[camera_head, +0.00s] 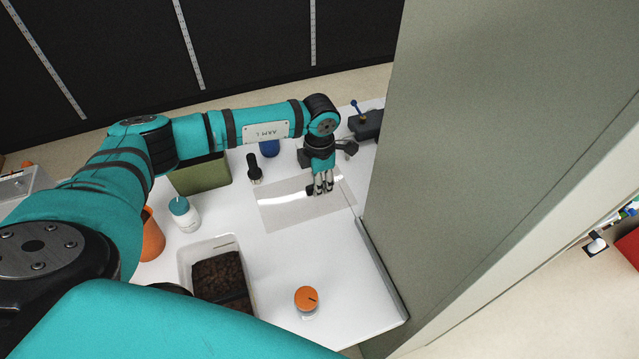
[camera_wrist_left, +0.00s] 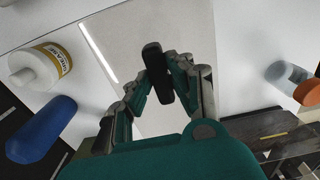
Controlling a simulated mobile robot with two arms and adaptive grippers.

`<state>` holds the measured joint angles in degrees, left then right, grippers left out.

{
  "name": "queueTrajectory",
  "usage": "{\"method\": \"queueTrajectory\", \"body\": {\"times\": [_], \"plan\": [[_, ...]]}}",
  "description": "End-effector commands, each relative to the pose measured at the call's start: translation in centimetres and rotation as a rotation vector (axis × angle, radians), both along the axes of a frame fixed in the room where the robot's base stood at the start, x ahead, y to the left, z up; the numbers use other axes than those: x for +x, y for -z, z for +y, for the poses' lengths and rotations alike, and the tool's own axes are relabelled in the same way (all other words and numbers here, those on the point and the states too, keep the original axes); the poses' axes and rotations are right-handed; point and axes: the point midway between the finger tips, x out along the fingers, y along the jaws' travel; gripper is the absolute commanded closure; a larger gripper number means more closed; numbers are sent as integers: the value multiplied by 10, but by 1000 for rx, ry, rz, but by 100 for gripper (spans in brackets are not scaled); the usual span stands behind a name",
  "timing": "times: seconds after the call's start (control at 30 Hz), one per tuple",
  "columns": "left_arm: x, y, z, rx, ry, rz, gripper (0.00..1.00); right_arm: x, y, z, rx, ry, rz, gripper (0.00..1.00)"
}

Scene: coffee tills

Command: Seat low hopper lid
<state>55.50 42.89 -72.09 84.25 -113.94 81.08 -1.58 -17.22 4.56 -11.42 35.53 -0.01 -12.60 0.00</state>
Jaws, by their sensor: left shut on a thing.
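My left gripper (camera_head: 323,186) reaches down from the far side over a clear, glossy flat panel (camera_head: 282,208) on the white table. In the left wrist view, its fingers (camera_wrist_left: 158,78) are shut on a dark oblong piece (camera_wrist_left: 155,64), which stands out against the panel (camera_wrist_left: 120,35). I cannot tell whether this piece is the panel's handle or a separate thing, nor whether the panel touches the table. No part is clearly recognisable as the hopper lid. My right gripper is not in view.
A tub of dark grounds (camera_head: 250,262), an orange-lidded jar (camera_head: 307,299), a white bottle (camera_head: 187,216), an orange cup (camera_head: 152,238) and a green box (camera_head: 203,177) stand on the table. A tall grey-green panel (camera_head: 480,150) blocks the right side.

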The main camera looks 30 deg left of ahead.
Motion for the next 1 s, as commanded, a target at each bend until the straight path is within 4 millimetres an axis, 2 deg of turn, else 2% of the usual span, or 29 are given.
{"method": "queueTrajectory", "body": {"times": [0.03,0.63,1.0], "plan": [[0,-8,0,0,0,-1,100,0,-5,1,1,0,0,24],[0,-55,0,1,0,-1,100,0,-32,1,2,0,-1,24],[0,-57,0,0,0,0,100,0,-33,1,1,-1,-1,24]]}}
